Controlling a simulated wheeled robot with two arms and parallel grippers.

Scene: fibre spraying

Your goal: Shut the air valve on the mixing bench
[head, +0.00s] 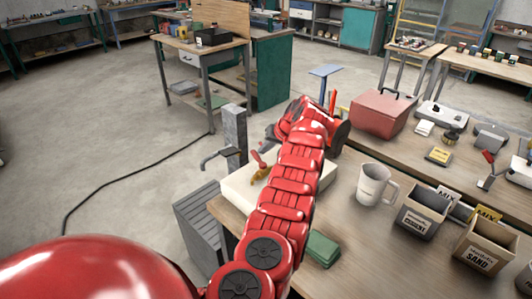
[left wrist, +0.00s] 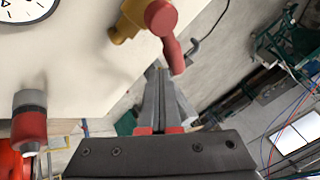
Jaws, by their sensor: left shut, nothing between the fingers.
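The air valve (head: 260,172) is a small brass fitting with a red lever, on a pale block (head: 238,190) at the near left end of the bench. In the left wrist view, its brass body (left wrist: 125,30) and red lever (left wrist: 166,30) are at the top, and the lever slants down toward the fingers. My left gripper (left wrist: 162,78) is shut and empty, its tips just beside the lever's end. I cannot tell whether they touch. In the head view, my red left arm hides part of the block, and the gripper (head: 271,132) shows only partly beyond the valve. My right gripper is not seen.
A grey post with a tap (head: 235,130) stands left of the valve. A dial (left wrist: 22,10) shows in the wrist view.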

